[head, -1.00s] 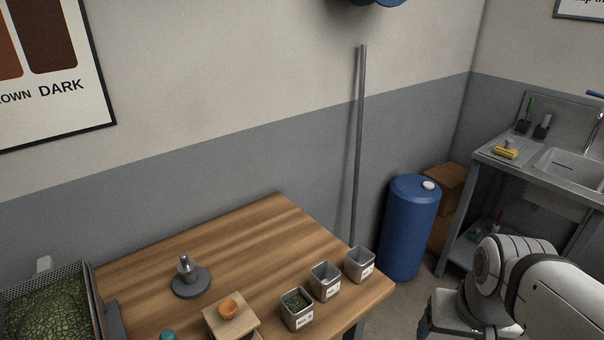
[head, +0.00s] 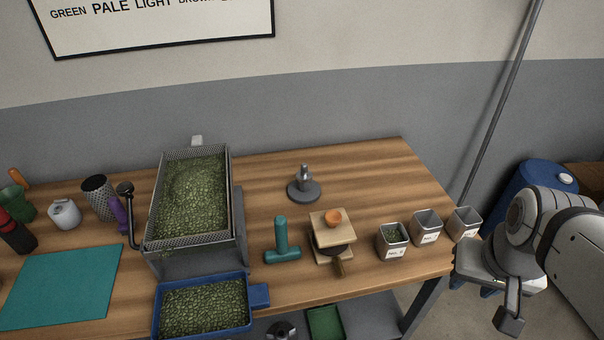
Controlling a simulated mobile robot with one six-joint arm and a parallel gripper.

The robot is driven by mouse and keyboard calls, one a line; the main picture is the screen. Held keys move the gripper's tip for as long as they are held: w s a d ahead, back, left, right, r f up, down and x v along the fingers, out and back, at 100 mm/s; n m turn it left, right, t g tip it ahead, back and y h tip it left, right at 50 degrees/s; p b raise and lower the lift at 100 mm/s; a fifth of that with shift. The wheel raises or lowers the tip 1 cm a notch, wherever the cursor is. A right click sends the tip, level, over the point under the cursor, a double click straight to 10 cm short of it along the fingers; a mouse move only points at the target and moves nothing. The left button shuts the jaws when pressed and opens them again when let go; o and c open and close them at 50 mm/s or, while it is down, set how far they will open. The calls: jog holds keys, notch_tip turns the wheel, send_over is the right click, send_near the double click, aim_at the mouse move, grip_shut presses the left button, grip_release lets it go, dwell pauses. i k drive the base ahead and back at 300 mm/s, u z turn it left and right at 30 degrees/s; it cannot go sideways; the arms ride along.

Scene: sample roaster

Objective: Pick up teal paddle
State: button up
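The teal paddle (head: 282,242) is T-shaped and rests on the wooden table, with its wide end toward the front and its handle toward the wall. It sits between the roaster tray and a small wooden stand, with nothing covering it. My arm shows at the right edge of the head view, beyond the table's right end. Nothing of my arm is near the paddle.
A mesh tray of green beans (head: 236,192) stands left of the paddle, with a blue bean tray (head: 258,296) in front. Square tins (head: 392,253) line the right end. A grey weight (head: 304,193) stands behind.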

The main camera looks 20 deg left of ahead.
aim_at(283, 252)
jog(key=u, duration=1.5)
